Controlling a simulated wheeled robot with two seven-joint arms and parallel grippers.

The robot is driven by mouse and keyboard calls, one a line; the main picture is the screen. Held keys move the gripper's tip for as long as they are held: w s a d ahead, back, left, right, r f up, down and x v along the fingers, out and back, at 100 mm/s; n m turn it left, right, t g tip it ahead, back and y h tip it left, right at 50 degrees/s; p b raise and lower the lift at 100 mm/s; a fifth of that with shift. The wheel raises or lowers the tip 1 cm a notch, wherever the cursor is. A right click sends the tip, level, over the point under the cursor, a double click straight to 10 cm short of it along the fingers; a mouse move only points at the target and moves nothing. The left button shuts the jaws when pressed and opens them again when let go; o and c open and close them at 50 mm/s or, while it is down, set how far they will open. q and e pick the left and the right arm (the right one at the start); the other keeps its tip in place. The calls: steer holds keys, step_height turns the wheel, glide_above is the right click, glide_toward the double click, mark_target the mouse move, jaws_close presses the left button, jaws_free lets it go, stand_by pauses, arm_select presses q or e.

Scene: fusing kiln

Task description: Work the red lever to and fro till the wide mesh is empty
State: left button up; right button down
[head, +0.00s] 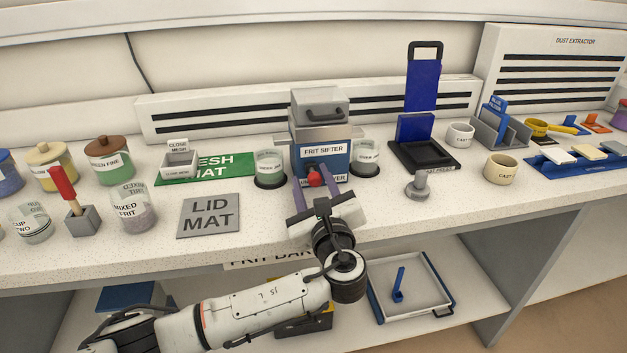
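The frit sifter (322,148) stands at the middle of the bench, a grey and blue box with a lidded grey top (320,106). Its red lever (314,178) sticks out at the front. My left gripper (313,182) is in front of the sifter, with its two purple fingers apart on either side of the red lever; I see a gap beside the knob. A jar stands at each side of the sifter, left (269,166) and right (366,158). The wide mesh and its contents are hidden inside the sifter. My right gripper is out of view.
A small "close mesh" box (178,165) sits on the green mesh mat (228,168). The grey lid mat (209,216) is bare. A mixed frit jar (132,207) and a red-handled tool (63,186) are at left. A black and blue press (424,156) stands at right.

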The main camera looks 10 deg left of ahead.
arm_select(q)
steer(key=shift+d, duration=0.1)
steer(key=shift+s+d, duration=0.1)
steer(key=v, duration=1)
